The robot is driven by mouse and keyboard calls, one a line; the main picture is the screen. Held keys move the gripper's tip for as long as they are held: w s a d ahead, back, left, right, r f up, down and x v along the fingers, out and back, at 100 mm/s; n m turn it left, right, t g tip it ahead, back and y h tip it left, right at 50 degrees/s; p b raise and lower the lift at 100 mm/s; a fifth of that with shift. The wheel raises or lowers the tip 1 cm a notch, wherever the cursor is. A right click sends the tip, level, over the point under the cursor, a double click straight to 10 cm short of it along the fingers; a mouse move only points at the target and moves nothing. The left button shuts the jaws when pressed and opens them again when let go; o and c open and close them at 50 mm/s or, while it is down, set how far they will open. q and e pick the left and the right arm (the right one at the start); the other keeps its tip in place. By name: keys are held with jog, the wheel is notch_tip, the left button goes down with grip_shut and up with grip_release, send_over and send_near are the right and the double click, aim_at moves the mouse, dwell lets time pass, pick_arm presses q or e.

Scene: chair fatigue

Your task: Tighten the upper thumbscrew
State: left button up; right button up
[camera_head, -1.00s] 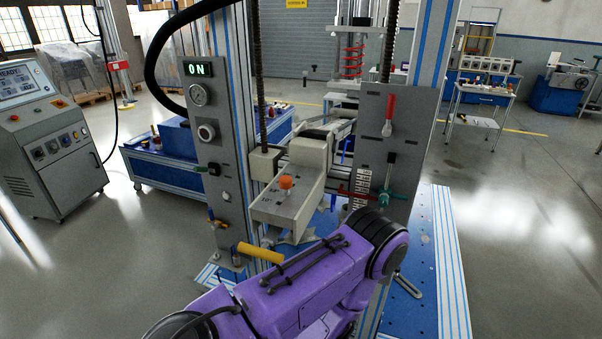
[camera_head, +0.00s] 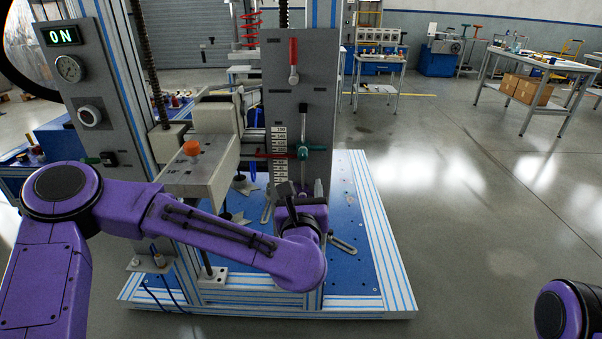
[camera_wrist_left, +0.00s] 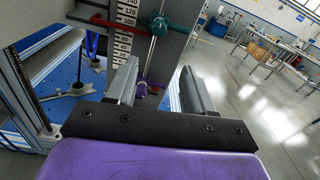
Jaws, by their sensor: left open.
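A teal thumbscrew with crossed handles (camera_head: 303,151) sits on the grey panel beside a white number scale (camera_head: 279,150), at the level of a red pointer. It is the upper one; it also shows in the left wrist view (camera_wrist_left: 158,26). A smaller purple knob (camera_wrist_left: 141,88) sits lower on the same panel, partly between my fingers in that view. My left gripper (camera_head: 302,188) is below the teal thumbscrew in the head view. It is open and empty, with its fingers (camera_wrist_left: 158,68) apart and pointing toward the panel. My right gripper is out of view.
A red lever (camera_head: 293,62) is above on the panel. An orange knob (camera_head: 192,148) stands on the grey block to the left. The blue slotted base (camera_head: 350,215) holds metal parts. The floor to the right is free.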

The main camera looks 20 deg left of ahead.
aim_at(303, 158)
pick_arm(q)
jog(key=shift+n, duration=0.7)
jog(key=x, duration=0.3)
jog(key=r+p+x, duration=0.1)
jog(key=x, duration=0.2)
jog(key=r+p+x, duration=0.1)
jog(key=x, duration=0.3)
jog(key=shift+a, duration=0.35)
jog(key=shift+w+f+p, duration=0.1)
jog(key=shift+w+p, duration=0.2)
jog(key=shift+w, duration=0.05)
grip_shut()
